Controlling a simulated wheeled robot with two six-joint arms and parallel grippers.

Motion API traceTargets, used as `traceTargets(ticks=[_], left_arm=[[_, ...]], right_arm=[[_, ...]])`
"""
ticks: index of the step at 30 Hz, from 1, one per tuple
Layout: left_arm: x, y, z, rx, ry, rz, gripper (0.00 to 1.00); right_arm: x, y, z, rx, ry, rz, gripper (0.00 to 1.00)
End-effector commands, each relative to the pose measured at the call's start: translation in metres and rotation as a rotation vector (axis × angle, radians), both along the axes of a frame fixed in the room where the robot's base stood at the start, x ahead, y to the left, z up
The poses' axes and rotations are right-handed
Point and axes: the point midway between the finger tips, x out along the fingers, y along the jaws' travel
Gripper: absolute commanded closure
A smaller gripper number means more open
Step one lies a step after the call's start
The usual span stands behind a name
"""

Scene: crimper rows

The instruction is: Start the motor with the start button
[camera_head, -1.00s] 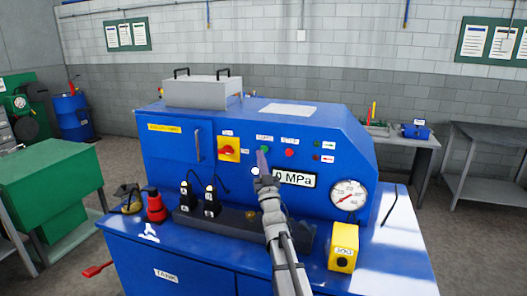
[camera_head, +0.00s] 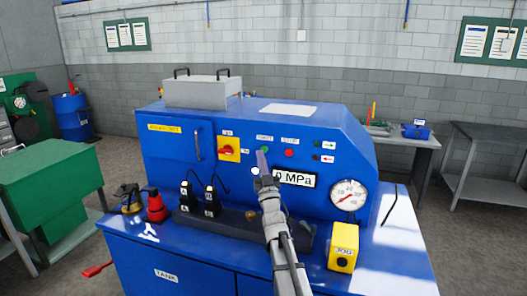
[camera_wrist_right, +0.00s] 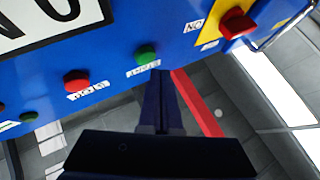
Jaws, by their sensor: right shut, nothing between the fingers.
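The green start button (camera_head: 265,149) is on the sloped blue panel (camera_head: 340,140) of the machine, with a white label above it. The wrist view shows the green button (camera_wrist_right: 145,54) upside down, its START label beside it. My right gripper (camera_head: 262,157) is shut and empty, its fingertips just in front of the green button and covering part of it in the head view. In the wrist view the fingertips (camera_wrist_right: 158,76) end close to the START label, apart from the button in the picture; I cannot tell whether they touch the panel. My left gripper is out of view.
The red stop button (camera_head: 290,153) is just right of the green one. A red switch on a yellow plate (camera_head: 229,149) is to its left. The pressure display (camera_head: 297,179) and a round gauge (camera_head: 348,195) lie below and right. A yellow box (camera_head: 343,246) stands on the bench.

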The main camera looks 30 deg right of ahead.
Motion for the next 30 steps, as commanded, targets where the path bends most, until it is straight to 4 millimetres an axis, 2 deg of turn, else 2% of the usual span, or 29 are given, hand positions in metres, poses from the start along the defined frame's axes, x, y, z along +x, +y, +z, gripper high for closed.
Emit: traceTargets(ticks=[30], left_arm=[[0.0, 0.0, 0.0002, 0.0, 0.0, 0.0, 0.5]], right_arm=[[0.0069, -0.0081, 0.0002, 0.0, 0.0, 0.0, 1.0]])
